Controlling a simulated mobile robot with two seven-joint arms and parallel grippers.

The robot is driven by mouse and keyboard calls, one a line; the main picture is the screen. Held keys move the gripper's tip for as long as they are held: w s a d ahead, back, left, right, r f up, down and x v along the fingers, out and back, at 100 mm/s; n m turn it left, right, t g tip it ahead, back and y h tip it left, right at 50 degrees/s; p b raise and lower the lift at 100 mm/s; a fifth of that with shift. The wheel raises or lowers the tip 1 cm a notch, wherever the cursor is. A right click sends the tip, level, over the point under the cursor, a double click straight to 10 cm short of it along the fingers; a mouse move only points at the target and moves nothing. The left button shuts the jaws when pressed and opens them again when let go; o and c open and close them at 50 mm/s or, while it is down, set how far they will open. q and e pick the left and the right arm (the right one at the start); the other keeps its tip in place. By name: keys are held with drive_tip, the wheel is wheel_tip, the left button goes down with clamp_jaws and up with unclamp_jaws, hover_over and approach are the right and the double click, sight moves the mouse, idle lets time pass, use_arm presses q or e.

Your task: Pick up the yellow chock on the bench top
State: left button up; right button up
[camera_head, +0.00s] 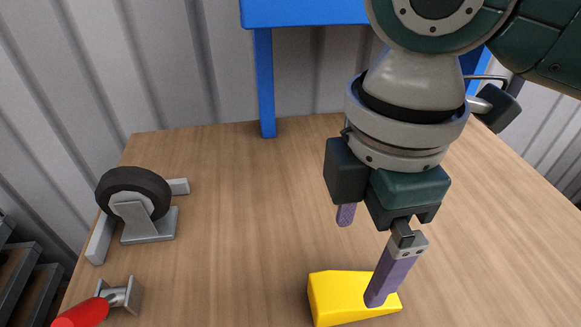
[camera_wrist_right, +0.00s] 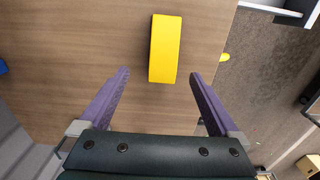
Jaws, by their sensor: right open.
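The yellow chock (camera_head: 338,295) is a wedge-like block on the wooden bench top near the front edge of the head view. It also shows in the right wrist view (camera_wrist_right: 165,48), ahead of the fingers and lined up with the gap between them. My right gripper (camera_head: 359,258) is open, with its purple fingers pointing down over the chock. One finger covers part of the chock in the head view. In the right wrist view, the gripper (camera_wrist_right: 160,76) has nothing held between its fingers. Exact height above the chock is hard to tell. My left gripper is not in view.
A caster wheel (camera_head: 134,195) in a grey bracket stands at the bench's left. A red-handled tool (camera_head: 82,314) lies at the lower left by a metal bracket. A blue stand (camera_head: 266,85) rises at the back. The bench (camera_head: 235,215) is clear in the middle.

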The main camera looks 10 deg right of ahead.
sight(349, 289)
drive_tip(key=f, duration=0.3)
drive_tip(key=shift+s+d+f+b, duration=0.3)
drive_tip(key=shift+s+f, duration=0.05)
drive_tip(key=shift+f, duration=0.05)
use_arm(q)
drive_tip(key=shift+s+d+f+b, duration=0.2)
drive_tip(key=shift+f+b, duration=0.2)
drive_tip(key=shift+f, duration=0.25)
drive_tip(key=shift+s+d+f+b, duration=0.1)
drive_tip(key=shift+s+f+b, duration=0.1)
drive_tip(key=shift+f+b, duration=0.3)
use_arm(e)
drive_tip(key=f, duration=0.5)
drive_tip(key=shift+a+f, duration=0.2)
drive_tip(key=shift+a, duration=0.05)
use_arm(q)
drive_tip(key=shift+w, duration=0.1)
use_arm(e)
clamp_jaws()
